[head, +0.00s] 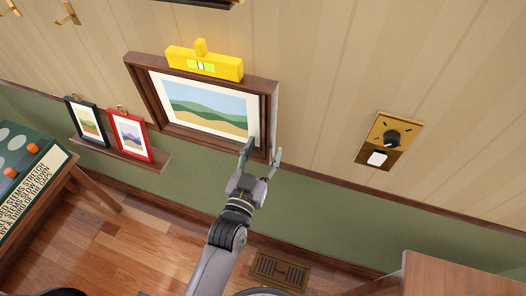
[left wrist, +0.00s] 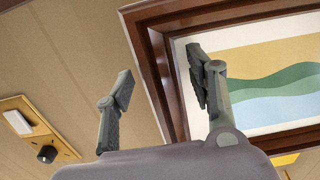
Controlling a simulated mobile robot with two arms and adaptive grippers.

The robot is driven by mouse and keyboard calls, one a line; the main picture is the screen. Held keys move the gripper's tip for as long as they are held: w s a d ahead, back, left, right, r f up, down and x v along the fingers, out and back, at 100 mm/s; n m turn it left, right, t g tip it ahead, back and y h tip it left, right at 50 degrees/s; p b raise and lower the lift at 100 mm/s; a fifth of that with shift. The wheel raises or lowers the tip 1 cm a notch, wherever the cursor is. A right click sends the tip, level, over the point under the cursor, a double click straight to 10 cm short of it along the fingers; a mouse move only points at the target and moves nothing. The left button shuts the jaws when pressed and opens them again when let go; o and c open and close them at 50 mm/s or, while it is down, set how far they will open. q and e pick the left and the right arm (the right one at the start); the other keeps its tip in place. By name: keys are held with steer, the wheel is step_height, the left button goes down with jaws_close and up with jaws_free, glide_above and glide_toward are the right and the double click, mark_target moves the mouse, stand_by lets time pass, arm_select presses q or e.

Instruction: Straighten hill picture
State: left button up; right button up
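The hill picture (head: 205,108) hangs on the wall in a deep brown wooden frame, which also shows in the left wrist view (left wrist: 163,70). A yellow spirit level (head: 204,64) with a green vial sits on the frame's top edge. My left gripper (head: 262,151) is open at the frame's lower right corner. In the left wrist view its fingers (left wrist: 160,85) are apart, one over the picture side and one outside the frame, with the frame's side between them. I cannot tell whether they touch it. My right gripper is not in view.
Two small framed pictures, black (head: 86,122) and red (head: 130,136), stand on a narrow ledge (head: 158,160) at lower left. A brass plate with a dark knob (head: 391,138) is on the wall at right. A wooden surface (head: 455,275) is at bottom right.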

arm_select(q)
steer(key=shift+s, duration=0.1)
steer(key=shift+s+a, duration=0.1)
steer(key=shift+s, duration=0.2)
steer(key=v, duration=1.1)
steer(key=s+a+f+g+y+b, duration=0.1)
steer(key=s+a+f+g, duration=0.2)
steer(key=f, duration=1.3)
steer(key=s+a+f+g+y+b, duration=0.1)
steer(key=s+f+g+b, duration=0.2)
steer(key=f, duration=1.3)
steer(key=s+a+f+g+y, duration=0.1)
steer(key=s+a+f+g, duration=0.2)
steer(key=s+a+f, duration=0.2)
steer(key=s+a+f+g+y+b, duration=0.1)
steer(key=s+a+f+g, duration=0.2)
steer(key=s+f, duration=0.7)
steer(key=s+a+f+n+g+y, duration=0.1)
steer(key=s+a+f+g, duration=0.3)
steer(key=s+a+f, duration=0.3)
steer(key=shift+s+f+y+b, duration=0.25)
steer(key=shift+f+y+b, duration=0.1)
steer(key=shift+f, duration=0.55)
